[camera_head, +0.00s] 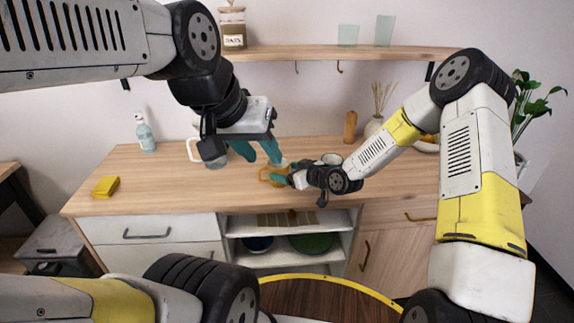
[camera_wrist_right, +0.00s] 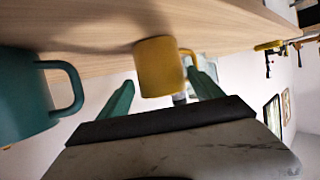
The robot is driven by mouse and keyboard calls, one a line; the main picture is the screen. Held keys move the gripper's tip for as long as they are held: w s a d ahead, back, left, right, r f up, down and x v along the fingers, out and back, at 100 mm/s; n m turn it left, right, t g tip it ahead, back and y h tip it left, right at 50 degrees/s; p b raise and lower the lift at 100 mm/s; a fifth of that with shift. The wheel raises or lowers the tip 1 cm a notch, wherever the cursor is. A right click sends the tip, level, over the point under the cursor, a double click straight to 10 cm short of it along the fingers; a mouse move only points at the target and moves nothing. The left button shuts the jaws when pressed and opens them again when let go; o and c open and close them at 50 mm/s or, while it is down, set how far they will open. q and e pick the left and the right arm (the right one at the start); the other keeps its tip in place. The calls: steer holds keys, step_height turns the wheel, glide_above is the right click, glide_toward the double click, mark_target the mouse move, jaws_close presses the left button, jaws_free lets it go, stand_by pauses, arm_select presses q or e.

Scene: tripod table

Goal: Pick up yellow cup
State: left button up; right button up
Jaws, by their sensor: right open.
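The yellow cup (camera_wrist_right: 158,68) stands on the wooden counter. In the right wrist view its body is between the two teal fingers of my right gripper (camera_wrist_right: 162,95), with its handle toward the right finger. The fingers are apart, and I cannot tell whether they touch the cup. In the head view the cup (camera_head: 264,177) is mostly hidden by the grippers, with my right gripper (camera_head: 282,174) low beside it. My left gripper (camera_head: 257,151) is open and empty, pointing down above and left of the cup.
A teal mug (camera_wrist_right: 25,95) is at the left of the wrist view. A yellow sponge (camera_head: 105,187) and a spray bottle (camera_head: 145,134) are at the counter's left. A white cup (camera_head: 332,158) is behind my right gripper. A shelf (camera_head: 320,53) hangs above.

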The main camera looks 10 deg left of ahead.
mark_target(273, 166)
steer(key=x, duration=0.5)
steer(key=shift+w+a, duration=0.1)
steer(key=c, duration=1.4)
steer(key=shift+r, duration=0.1)
steer(key=shift+r, duration=0.55)
step_height(273, 166, up, 2)
steer(key=shift+r, duration=0.15)
steer(key=s+d, duration=0.3)
steer(key=d, duration=0.1)
steer(key=s+d+r, duration=0.1)
steer(key=s+d, duration=0.6)
steer(key=d, duration=0.1)
steer(key=shift+s+r, duration=0.25)
steer(key=shift+s, duration=0.05)
